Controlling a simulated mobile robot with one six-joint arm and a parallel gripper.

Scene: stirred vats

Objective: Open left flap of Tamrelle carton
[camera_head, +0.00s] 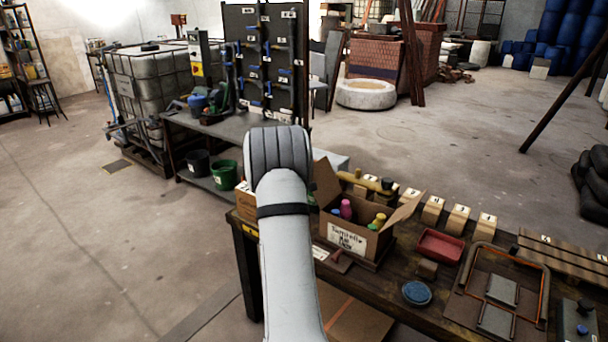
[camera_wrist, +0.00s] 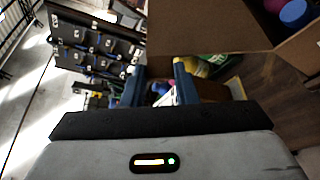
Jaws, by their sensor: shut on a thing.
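The Tamrelle carton (camera_head: 346,238) stands on the dark workbench, with its name on a white label and coloured bottles inside. Its left flap (camera_head: 325,184) stands raised beside my arm. Its right flap (camera_head: 402,212) is folded outward. In the wrist view a broad brown flap (camera_wrist: 205,25) fills the top middle. My gripper (camera_wrist: 160,68) has its two blue-grey fingers at that flap's lower edge. It appears shut on the left flap, though the contact itself is not clear. In the head view my arm hides the fingers.
Another carton (camera_head: 246,203) is partly hidden behind my arm. A red tray (camera_head: 440,246), a blue round lid (camera_head: 417,292) and several small labelled boxes (camera_head: 458,219) lie right of the Tamrelle carton. A dark tool board (camera_head: 262,62) stands behind.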

